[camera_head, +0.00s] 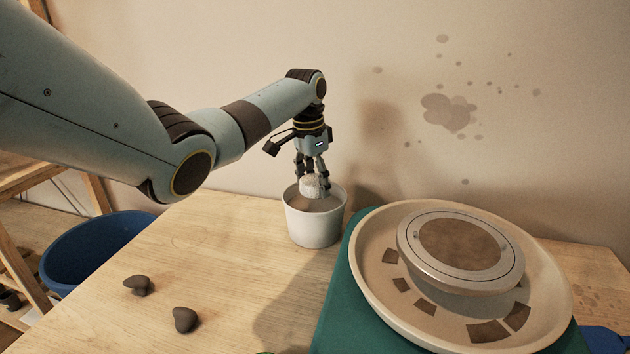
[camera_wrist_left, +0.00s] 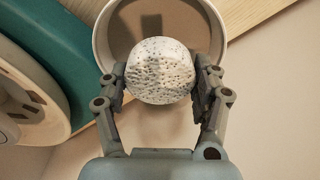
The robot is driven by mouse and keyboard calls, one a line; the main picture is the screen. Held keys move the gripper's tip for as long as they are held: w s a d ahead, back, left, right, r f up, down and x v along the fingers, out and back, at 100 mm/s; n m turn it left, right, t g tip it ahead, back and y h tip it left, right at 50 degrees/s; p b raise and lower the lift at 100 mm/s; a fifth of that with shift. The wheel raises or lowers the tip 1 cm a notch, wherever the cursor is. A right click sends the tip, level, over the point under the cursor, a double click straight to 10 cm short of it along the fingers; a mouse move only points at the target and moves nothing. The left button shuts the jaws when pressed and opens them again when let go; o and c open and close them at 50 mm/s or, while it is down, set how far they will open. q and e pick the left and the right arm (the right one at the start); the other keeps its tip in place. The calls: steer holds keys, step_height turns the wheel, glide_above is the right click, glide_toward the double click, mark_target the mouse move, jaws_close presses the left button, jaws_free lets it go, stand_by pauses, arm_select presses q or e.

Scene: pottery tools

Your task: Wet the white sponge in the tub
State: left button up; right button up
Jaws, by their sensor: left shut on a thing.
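The white sponge (camera_head: 313,186) is pale, rounded and pitted. It also shows large in the left wrist view (camera_wrist_left: 160,71). My left gripper (camera_head: 312,183) is shut on it, with a finger on each side, and points down over the tub. The tub (camera_head: 313,227) is a round white container standing on the wooden table near the wall. The sponge is at the tub's mouth, and its lower end looks to be at about rim height. Brownish contents show inside the tub (camera_wrist_left: 204,32). I cannot tell whether the sponge touches them. My right gripper is not in view.
A potter's wheel with a cream splash pan (camera_head: 380,240) and round metal head (camera_head: 460,252) stands on a green base right of the tub. Two dark clay lumps (camera_head: 185,319) lie on the table (camera_head: 225,240). A blue bucket (camera_head: 75,265) stands beyond its left edge.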

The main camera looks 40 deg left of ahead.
mark_target(316, 179)
arm_select(q)
steer(key=shift+f+b, duration=1.5)
steer(key=shift+f, duration=1.8)
step_height(316, 179, up, 5)
steer(key=p, duration=0.5)
step_height(316, 179, up, 6)
steer(key=p, duration=0.6)
steer(key=shift+r, duration=0.1)
